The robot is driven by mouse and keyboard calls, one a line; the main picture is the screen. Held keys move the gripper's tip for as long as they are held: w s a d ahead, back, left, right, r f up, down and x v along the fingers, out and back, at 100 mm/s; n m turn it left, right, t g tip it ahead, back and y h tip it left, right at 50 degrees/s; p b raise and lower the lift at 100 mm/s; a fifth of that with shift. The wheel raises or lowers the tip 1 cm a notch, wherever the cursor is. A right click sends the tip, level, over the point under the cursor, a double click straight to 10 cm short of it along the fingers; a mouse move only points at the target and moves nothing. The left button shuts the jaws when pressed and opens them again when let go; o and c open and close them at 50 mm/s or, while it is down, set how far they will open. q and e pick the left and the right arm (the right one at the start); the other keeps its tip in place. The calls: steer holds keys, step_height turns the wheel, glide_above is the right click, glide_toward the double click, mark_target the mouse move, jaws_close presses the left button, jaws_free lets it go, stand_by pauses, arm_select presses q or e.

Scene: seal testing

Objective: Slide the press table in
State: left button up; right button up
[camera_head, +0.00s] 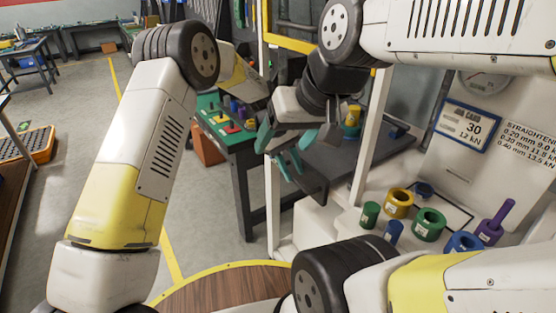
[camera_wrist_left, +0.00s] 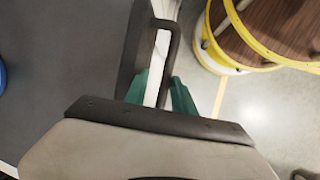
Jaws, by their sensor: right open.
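The press table (camera_head: 345,155) is a dark grey slab at the press, right of centre in the head view. It also fills the left of the left wrist view (camera_wrist_left: 60,80). A black loop handle (camera_wrist_left: 171,50) stands out from its edge. My left gripper (camera_head: 288,165) is at this handle. The exact contact is partly hidden by the gripper body. My right gripper (camera_head: 298,137) is above it, fingers wide apart and empty.
A green-topped bench (camera_head: 215,120) with several small parts stands behind. Coloured rings and plugs, such as a green ring (camera_head: 429,224), sit on the white machine ledge at right. A white post (camera_head: 366,140) rises beside the press table. A round yellow-rimmed wooden platform (camera_head: 225,290) is in front.

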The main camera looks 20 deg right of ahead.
arm_select(q)
steer(key=shift+a, duration=0.1)
steer(key=v, duration=0.7)
steer(key=shift+r, duration=0.35)
steer(key=shift+w+a, duration=0.1)
stand_by(1.4)
